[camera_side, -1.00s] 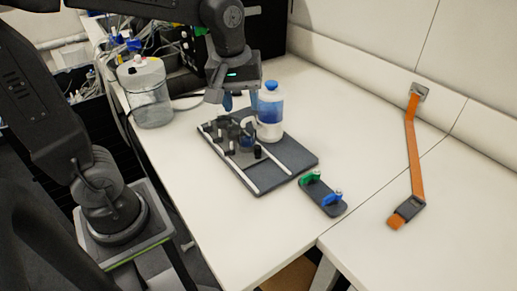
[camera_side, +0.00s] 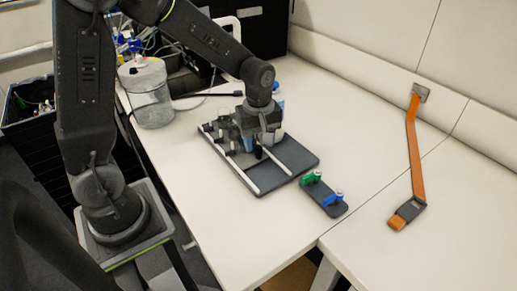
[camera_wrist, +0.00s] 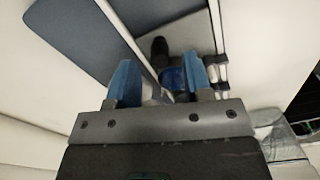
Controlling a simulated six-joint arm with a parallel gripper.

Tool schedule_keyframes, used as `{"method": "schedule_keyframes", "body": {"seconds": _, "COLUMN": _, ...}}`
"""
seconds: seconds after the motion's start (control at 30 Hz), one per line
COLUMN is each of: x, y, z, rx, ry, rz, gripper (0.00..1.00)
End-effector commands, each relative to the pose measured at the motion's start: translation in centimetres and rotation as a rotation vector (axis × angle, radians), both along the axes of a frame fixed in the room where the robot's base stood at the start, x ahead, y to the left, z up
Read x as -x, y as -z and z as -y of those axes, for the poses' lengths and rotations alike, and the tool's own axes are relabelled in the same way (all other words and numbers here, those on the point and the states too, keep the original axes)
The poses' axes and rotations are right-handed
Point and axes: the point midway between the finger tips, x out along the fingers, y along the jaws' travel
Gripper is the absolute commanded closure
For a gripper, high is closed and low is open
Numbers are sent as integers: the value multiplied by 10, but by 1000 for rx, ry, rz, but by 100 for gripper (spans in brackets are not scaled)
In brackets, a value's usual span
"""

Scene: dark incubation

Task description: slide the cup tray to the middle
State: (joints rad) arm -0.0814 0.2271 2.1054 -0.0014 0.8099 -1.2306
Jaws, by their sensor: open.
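The cup tray (camera_side: 223,131) sits at the far left end of a dark board (camera_side: 297,161) with two white rails. It is partly hidden behind my gripper in the side view. A black knob (camera_side: 259,153) stands up at its near end and also shows in the wrist view (camera_wrist: 158,47). My gripper (camera_side: 258,148) is low over the tray, pointing down, close to the knob. In the wrist view its two blue fingers (camera_wrist: 159,80) are apart. A dark blue round cup (camera_wrist: 174,78) shows between them; I cannot tell whether they touch it.
A blue-capped bottle (camera_side: 281,112) stands just behind my gripper, mostly hidden. A small dark holder (camera_side: 323,197) with green and blue clips lies to the near right. An orange strap (camera_side: 413,150) lies at right. The board's near right part is clear.

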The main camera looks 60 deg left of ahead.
Motion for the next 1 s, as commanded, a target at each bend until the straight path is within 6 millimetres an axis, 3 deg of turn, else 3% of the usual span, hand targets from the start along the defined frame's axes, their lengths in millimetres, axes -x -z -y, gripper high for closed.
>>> {"method": "schedule_keyframes", "body": {"seconds": 0.2, "x": 0, "y": 27, "z": 0, "rx": 0, "ry": 1, "rz": -2, "gripper": 54}}
{"method": "schedule_keyframes", "body": {"seconds": 0.6, "x": 0, "y": 32, "z": 0, "rx": 0, "ry": 1, "rz": 1, "gripper": 55}}
{"method": "schedule_keyframes", "body": {"seconds": 1.0, "x": 0, "y": 32, "z": 0, "rx": 0, "ry": 1, "rz": 1, "gripper": 93}}
